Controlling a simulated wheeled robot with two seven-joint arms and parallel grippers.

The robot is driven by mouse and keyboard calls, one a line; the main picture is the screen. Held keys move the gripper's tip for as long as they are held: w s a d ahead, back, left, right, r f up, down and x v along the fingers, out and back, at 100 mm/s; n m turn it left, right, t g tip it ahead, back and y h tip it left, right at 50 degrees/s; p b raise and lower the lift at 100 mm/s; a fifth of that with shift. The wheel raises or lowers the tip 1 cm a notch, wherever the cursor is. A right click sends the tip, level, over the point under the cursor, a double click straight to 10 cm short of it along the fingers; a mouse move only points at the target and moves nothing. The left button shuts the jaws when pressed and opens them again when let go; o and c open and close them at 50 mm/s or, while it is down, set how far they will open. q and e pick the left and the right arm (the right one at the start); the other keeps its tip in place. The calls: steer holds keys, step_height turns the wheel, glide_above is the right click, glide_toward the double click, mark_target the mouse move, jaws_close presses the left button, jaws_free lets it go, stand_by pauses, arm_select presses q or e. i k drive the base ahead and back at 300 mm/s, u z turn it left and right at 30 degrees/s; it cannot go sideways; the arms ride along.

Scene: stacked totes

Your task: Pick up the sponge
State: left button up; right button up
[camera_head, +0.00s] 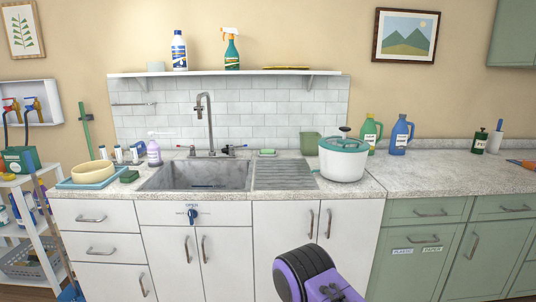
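A dark green block that looks like a sponge (129,176) lies on the counter left of the sink, beside the blue tray. A smaller green item (268,152) sits at the back of the counter, behind the drainboard; I cannot tell whether it is a sponge or soap. A purple and black part, apparently of my own arm, shows at the bottom edge, in front of the cabinets and far from both green items. No gripper fingertips are visible.
The sink (197,175) is in the middle of the counter. A white pot (343,162) stands right of the drainboard (284,175). A bowl (93,173) and a purple bottle (153,153) stand near the dark green block. The right counter's front (430,180) is clear.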

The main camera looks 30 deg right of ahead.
mark_target(128, 176)
steer(key=u, duration=0.9)
steer(key=i, duration=1.85)
steer(key=z, duration=0.45)
